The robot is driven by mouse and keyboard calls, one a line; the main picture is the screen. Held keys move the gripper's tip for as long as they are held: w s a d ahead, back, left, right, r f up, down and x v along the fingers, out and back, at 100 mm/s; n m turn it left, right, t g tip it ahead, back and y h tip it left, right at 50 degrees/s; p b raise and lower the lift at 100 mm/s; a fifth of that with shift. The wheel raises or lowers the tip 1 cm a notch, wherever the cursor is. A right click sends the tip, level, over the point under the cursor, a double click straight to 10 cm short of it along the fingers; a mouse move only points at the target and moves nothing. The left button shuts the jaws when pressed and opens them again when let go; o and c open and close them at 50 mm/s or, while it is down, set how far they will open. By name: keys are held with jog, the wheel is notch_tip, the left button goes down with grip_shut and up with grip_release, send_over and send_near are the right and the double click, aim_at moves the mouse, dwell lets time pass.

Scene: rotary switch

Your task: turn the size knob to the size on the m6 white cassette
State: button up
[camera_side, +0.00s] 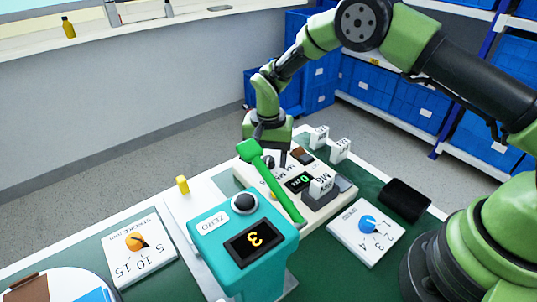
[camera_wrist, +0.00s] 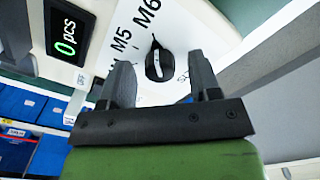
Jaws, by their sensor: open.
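The size knob (camera_wrist: 158,64) is black and elongated, on a pale panel with printed M5 and M6 labels in the wrist view. I cannot tell for sure which label it points at. My gripper (camera_wrist: 159,62) is open, with its fingers on either side of the knob; contact is not clear. In the side view my gripper (camera_side: 268,143) points down at the far end of the cream machine (camera_side: 312,210), mostly hiding the knob. A white cassette marked M6 (camera_side: 321,186) stands in a dark holder on the machine's near side.
A green lever (camera_side: 270,180) rises close to my gripper. A teal box (camera_side: 243,240) displays 3. Two more white cassettes (camera_side: 319,137) (camera_side: 340,150) stand behind. Dial plates with an orange knob (camera_side: 135,241) and a blue knob (camera_side: 367,222) lie either side. The counter (camera_wrist: 66,34) reads 0 pcs.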

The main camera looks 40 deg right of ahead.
jog(key=n, duration=0.8)
jog(key=shift+r+n, duration=0.25)
jog(key=shift+n, duration=0.45)
notch_tip(320, 180, up, 9)
notch_tip(320, 180, up, 12)
jog(key=r+m+t+y, duration=0.1)
jog(key=m+t, duration=0.1)
send_over(268, 159)
jog(key=s+d, duration=0.2)
jog(key=s, duration=0.4)
jog(key=s+d+r+t, duration=0.1)
jog(key=s+r+t, duration=0.1)
jog(key=s+r, duration=0.2)
jog(key=shift+s+d+r+y, duration=0.2)
jog(key=shift+s+r+y, duration=0.15)
jog(key=shift+s, duration=0.85)
